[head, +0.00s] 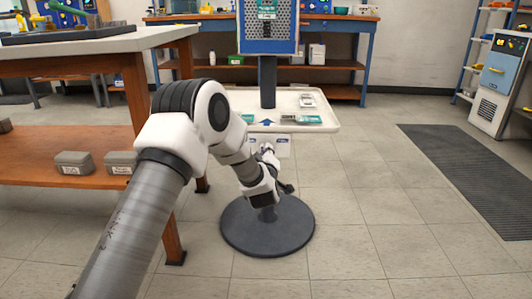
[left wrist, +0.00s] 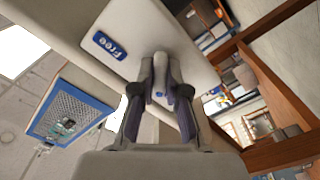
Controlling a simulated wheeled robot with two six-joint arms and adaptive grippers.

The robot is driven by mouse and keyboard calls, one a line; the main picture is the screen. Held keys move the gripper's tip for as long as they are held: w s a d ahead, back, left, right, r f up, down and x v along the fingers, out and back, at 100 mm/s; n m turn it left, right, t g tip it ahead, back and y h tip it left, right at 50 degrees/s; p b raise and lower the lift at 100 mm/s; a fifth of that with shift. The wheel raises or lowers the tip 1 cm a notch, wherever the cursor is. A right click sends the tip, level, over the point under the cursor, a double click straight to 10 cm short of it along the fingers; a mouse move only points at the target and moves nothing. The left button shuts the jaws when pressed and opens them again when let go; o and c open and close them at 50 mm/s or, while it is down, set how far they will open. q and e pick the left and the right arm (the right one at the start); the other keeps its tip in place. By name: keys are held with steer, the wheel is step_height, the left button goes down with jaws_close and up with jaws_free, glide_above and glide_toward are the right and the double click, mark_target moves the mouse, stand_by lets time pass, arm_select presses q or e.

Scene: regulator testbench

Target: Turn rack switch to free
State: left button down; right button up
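The rack switch (left wrist: 160,72) is a small pale lever on a white panel (left wrist: 188,38) in the left wrist view. A blue label reading "Free" (left wrist: 110,45) is on one side of it. A second blue label on the other side is mostly hidden by a finger. My left gripper (left wrist: 161,80) has its fingers drawn in on both sides of the lever and looks shut on it. My right gripper is not in view.
A white tray (head: 325,122) with small packs is on a pedestal with a round dark base (head: 268,243). A blue-framed perforated board (head: 268,45) rises behind it. A wooden table (head: 100,42) stands at left. The floor at right is open, with a dark mat (head: 475,170).

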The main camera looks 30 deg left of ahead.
arm_select(q)
steer(key=shift+m+p, duration=9.1)
steer(key=shift+p, duration=0.8)
steer(key=shift+f, duration=0.1)
steer(key=c, duration=1.2)
jaws_free()
